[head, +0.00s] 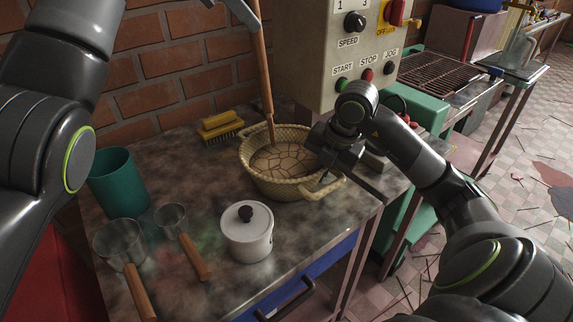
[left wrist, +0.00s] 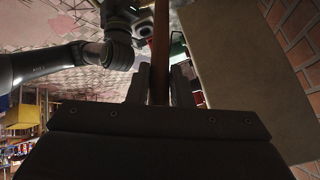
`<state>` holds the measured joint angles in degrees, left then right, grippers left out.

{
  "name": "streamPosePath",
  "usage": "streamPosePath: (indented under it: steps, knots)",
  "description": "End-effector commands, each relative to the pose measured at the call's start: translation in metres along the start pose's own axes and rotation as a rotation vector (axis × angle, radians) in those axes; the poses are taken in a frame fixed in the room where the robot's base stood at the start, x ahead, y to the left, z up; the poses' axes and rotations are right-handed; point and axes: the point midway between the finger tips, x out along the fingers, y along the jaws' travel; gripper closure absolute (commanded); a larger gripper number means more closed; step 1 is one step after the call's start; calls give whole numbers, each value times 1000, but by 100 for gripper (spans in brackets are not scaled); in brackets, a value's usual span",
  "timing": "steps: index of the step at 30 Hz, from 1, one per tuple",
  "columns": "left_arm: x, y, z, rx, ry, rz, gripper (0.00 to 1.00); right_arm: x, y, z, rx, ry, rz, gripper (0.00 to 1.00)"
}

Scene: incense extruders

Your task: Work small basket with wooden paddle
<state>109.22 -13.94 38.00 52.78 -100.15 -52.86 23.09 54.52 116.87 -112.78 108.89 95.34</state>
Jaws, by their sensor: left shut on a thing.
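The small basket (head: 247,160), woven and pale yellow, stands on the table with a brown cracked-looking mass (head: 285,163) inside. The wooden paddle (head: 264,75) stands nearly upright, its lower end inside the basket near the left inner wall. My left gripper (head: 238,8) is at the top edge of the head view, shut on the paddle's upper shaft. In the left wrist view the shaft (left wrist: 160,50) runs between the fingers. My right gripper (head: 345,178) is at the basket's right rim, near its handle (head: 322,190). Its fingers look apart; contact with the rim is unclear.
A white lidded pot (head: 247,238) stands in front of the basket. Two wood-handled cups (head: 118,246) (head: 170,218) and a green bin (head: 117,184) are at left. Yellow brushes (head: 220,127) lie behind. A control box (head: 350,60) stands at the back right.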

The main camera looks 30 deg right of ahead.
Motion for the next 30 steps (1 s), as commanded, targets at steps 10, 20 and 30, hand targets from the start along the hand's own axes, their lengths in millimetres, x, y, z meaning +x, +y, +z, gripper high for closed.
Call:
streamPosePath:
  steps: [10,20,30]
  knots:
    - [-33,-1,-16,0,-1,0,100,0,0,0,2,-2,1,100]
    - [-53,-1,-26,-1,1,3,100,0,0,1,3,-2,1,100]
    - [-53,-1,-26,0,1,3,100,0,0,1,3,-2,0,81]
